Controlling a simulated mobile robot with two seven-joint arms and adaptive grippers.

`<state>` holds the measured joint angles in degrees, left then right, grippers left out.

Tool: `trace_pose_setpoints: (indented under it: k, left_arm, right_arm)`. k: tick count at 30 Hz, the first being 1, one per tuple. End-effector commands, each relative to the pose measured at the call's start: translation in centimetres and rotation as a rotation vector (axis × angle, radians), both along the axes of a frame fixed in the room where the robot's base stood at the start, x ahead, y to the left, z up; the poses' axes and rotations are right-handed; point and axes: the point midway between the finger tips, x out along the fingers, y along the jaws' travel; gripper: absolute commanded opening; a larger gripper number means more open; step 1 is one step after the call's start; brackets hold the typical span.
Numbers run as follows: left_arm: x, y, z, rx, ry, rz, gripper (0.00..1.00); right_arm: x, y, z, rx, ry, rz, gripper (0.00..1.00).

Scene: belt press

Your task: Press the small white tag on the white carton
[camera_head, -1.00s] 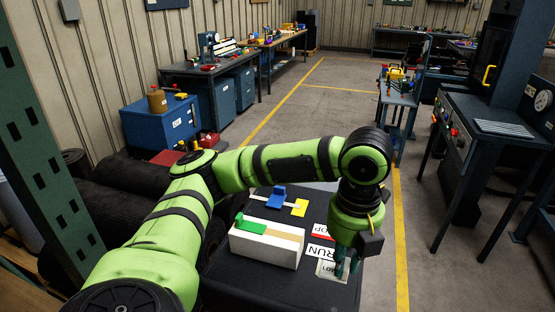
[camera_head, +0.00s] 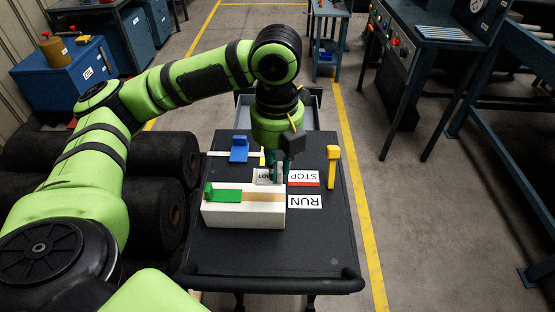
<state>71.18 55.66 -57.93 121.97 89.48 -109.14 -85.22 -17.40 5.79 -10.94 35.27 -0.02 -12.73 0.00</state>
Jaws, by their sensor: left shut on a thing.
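The white carton (camera_head: 243,217) sits on the black cart, with a brown strip along its top and a green tool (camera_head: 225,195) at its left. My left gripper (camera_head: 275,177) points down just behind the carton's right end. It is shut on the small white tag (camera_head: 263,176), which carries dark lettering; the fingers cover part of it. The tag appears near the carton's far top edge; I cannot tell whether it touches the carton. My right gripper is not in view.
A blue tool (camera_head: 239,149) on a white strip lies behind the carton. The cart's (camera_head: 315,247) front right is clear.

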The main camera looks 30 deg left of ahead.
Motion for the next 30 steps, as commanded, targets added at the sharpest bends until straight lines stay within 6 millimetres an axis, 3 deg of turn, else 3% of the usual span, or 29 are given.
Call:
trace_pose_setpoints:
  k: [3,9,19,30]
  left_arm:
    - [0.0,0.1,0.1,0.001,0.002,0.001,0.04]
    - [0.0,0.1,-2.4,0.001,0.002,0.001,0.04]
    - [0.1,0.1,-5.2,0.001,0.001,0.001,0.04]
    - [0.1,0.1,-6.0,0.001,0.000,0.001,0.04]
  right_arm:
    - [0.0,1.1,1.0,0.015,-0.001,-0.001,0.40]
    - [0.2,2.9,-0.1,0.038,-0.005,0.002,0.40]
    - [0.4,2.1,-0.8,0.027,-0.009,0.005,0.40]
    - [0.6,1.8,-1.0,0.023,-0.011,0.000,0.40]
